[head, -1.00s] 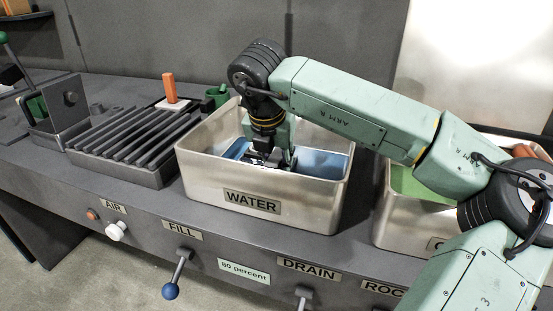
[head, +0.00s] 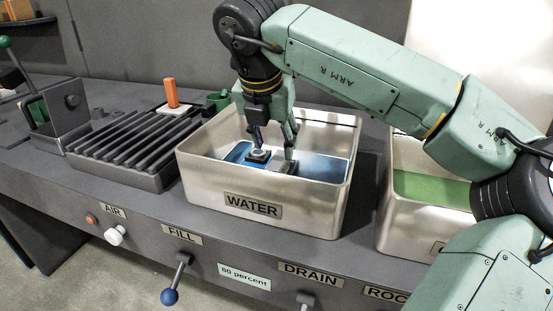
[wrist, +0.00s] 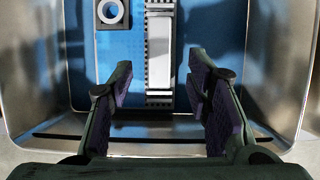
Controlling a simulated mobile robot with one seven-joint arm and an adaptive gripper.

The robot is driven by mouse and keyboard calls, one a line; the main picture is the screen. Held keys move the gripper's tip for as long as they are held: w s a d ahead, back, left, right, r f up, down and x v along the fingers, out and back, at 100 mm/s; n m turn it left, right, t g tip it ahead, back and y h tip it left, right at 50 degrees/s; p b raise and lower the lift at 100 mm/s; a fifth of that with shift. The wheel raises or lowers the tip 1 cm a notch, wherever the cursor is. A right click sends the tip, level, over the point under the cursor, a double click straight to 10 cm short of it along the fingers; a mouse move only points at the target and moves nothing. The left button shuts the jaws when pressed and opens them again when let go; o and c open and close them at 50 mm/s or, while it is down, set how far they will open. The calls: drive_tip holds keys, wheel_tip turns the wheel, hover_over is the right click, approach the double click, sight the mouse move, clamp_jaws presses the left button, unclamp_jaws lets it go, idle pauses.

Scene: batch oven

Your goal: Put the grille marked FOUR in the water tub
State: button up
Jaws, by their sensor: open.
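The water tub (head: 253,184) is a metal box labelled WATER with blue water inside. A narrow dark piece (head: 284,168) with a pale band and ladder-like edges lies in it; it also shows in the wrist view (wrist: 159,48). It looks like a grille, but I cannot read any FOUR on it. A dark square piece with a pale ring (head: 259,155) is beside it, also in the wrist view (wrist: 111,12). My gripper (head: 275,148) is open and empty over the tub, its fingers apart from both pieces in the wrist view (wrist: 160,75).
A slotted dark rack (head: 126,165) stands left of the tub, with an orange-handled piece (head: 171,95) and a green cup (head: 218,98) behind. A second metal tub (head: 412,224) with green contents stands to the right. Levers and knobs line the front panel.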

drive_tip(key=shift+v, duration=2.2)
